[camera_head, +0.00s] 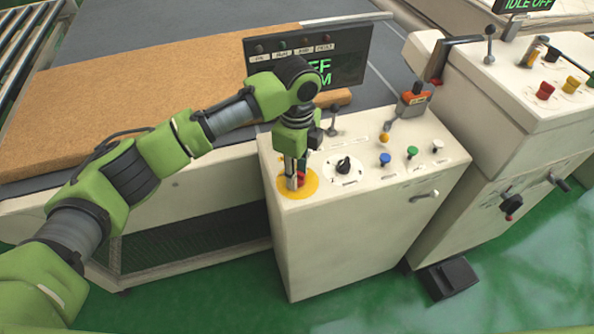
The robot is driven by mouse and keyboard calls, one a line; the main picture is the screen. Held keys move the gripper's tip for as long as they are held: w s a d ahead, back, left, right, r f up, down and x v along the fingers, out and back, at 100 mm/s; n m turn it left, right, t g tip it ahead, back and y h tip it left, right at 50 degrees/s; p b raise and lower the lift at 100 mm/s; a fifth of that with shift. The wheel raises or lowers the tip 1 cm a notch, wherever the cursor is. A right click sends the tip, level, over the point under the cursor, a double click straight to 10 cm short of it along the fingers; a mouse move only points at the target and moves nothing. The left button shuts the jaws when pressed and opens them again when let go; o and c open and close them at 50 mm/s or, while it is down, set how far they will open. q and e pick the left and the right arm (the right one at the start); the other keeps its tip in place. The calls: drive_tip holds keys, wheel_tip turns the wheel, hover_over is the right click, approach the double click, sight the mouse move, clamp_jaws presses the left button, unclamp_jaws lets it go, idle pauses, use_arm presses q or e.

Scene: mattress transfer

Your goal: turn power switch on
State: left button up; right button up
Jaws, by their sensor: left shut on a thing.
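My left gripper (295,183) points down at the near left corner of the white control console (340,240). It is shut on a red button (302,177), which sits on a round yellow plate (284,190) and is mostly hidden by the fingers. A black rotary knob (344,165) on a white dial is just right of the gripper, apart from it. Behind the arm, a dark display panel (350,45) shows green text ending in "FF", partly covered by my arm; small lamps line its top. My right gripper is not in view.
A brown mattress slab (130,85) lies behind my arm. A second console (520,120) stands at right.

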use_arm(q)
drive_tip(key=shift+r+m+p, duration=0.15)
drive_tip(key=shift+m+p, duration=0.9)
drive_tip(key=shift+m, duration=0.35)
drive_tip(key=m+p, duration=0.2)
drive_tip(key=m, duration=0.2)
drive_tip(key=shift+m, duration=0.3)
drive_tip(key=m, duration=0.4)
drive_tip(key=shift+m+p, duration=0.3)
drive_tip(key=shift+p, duration=0.05)
drive_tip(key=m, duration=0.5)
drive_tip(key=shift+m, duration=0.3)
drive_tip(key=o, duration=1.1)
